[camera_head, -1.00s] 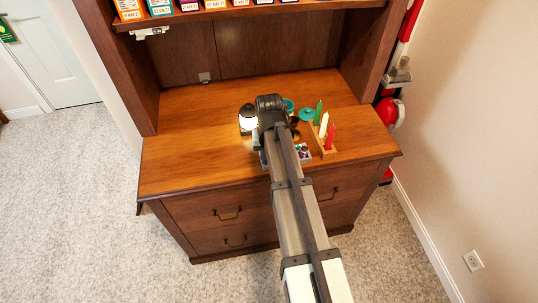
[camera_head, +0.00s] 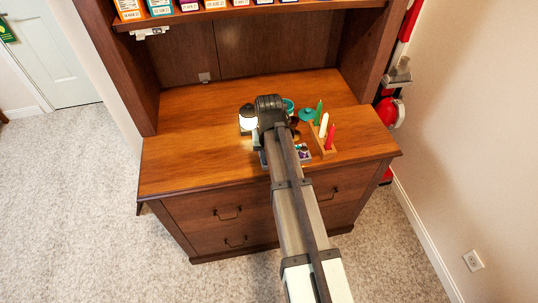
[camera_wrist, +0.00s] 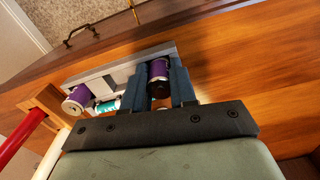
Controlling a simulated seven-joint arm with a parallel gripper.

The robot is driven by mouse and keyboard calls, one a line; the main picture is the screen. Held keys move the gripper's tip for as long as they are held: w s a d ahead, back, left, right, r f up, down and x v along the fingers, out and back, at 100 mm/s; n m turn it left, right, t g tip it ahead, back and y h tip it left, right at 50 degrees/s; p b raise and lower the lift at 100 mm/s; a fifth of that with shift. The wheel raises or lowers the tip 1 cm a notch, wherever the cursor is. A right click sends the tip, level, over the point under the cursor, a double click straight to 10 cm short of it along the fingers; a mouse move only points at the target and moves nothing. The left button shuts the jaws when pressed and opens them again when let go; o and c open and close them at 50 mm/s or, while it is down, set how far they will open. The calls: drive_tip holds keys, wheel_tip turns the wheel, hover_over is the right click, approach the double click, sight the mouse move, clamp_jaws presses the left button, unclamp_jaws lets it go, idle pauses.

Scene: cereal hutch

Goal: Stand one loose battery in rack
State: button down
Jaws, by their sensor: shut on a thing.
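In the wrist view my gripper (camera_wrist: 159,78) is shut on a purple battery (camera_wrist: 158,69) with a silvery end, held between its two blue-grey fingers. The battery is beside or over the right part of a pale grey holder (camera_wrist: 101,72); I cannot tell whether it touches it. Another purple battery (camera_wrist: 77,99) and a teal battery (camera_wrist: 106,106) are at the holder's left part, the teal one partly hidden by my gripper body. In the head view my wrist hides the fingers and held battery; part of the holder (camera_head: 304,153) shows to the right of my arm.
A wooden candle block (camera_head: 324,149) with green, white and red candles stands right of my arm. A lit lantern (camera_head: 247,120) is close on the left. Teal dishes (camera_head: 306,115) are behind. The left part of the desk top (camera_head: 190,155) is clear.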

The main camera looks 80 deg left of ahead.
idle(0.3)
drive_tip(key=c, duration=0.8)
unclamp_jaws()
drive_tip(key=shift+o, duration=0.2)
drive_tip(key=shift+o, duration=1.3)
drive_tip(key=shift+r, duration=0.15)
drive_tip(key=shift+r, duration=2.4)
